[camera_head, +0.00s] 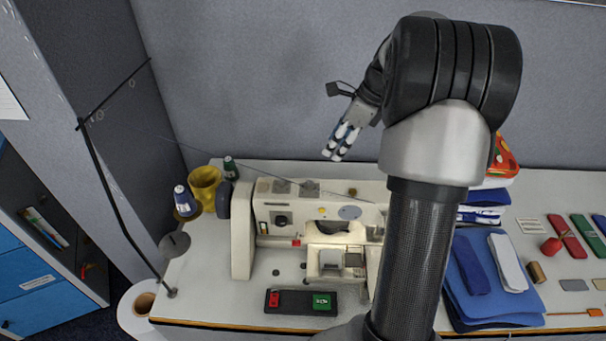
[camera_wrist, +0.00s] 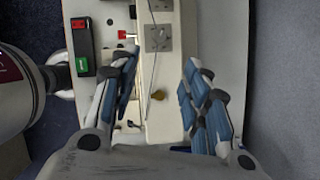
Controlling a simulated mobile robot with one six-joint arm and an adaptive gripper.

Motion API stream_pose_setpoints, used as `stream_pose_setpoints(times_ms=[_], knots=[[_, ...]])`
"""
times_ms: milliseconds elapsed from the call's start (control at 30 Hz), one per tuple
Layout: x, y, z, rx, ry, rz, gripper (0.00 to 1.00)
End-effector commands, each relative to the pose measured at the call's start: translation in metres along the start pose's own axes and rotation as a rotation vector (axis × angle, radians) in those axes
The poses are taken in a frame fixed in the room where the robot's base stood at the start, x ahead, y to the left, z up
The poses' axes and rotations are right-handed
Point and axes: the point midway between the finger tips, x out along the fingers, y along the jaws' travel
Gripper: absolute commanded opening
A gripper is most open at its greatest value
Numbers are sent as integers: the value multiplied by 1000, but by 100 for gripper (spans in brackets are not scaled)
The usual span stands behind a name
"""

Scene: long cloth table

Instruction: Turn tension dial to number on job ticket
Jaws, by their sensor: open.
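A cream sewing machine (camera_head: 242,235) stands on the table, partly hidden by my arm. Its front carries a dark dial-like part (camera_head: 281,219), a grey oval plate (camera_head: 349,212) and a red lever (camera_head: 296,243). I cannot tell which part is the tension dial, and no number is readable. A small white printed card (camera_head: 529,225) lies at the right; I cannot tell whether it is the job ticket. My gripper (camera_head: 336,152) is empty above and behind the machine. In the wrist view, its spread fingers (camera_wrist: 161,60) straddle the view of the machine (camera_wrist: 160,120).
A switch box with red and green buttons (camera_head: 322,301) lies before the machine. Thread spools (camera_head: 182,201) and a yellow cup (camera_head: 205,185) stand left. Folded blue cloth (camera_head: 465,275) and small items lie right. A thin black stand (camera_head: 108,190) rises at the table's left edge.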

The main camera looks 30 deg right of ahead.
Motion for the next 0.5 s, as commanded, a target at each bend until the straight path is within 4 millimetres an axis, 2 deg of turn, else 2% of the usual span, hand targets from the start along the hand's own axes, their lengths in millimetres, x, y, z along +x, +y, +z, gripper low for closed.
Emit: stream_pose_setpoints(times_ms=[500], knots=[[111, 3, -1, -5, 2, 6, 43]])
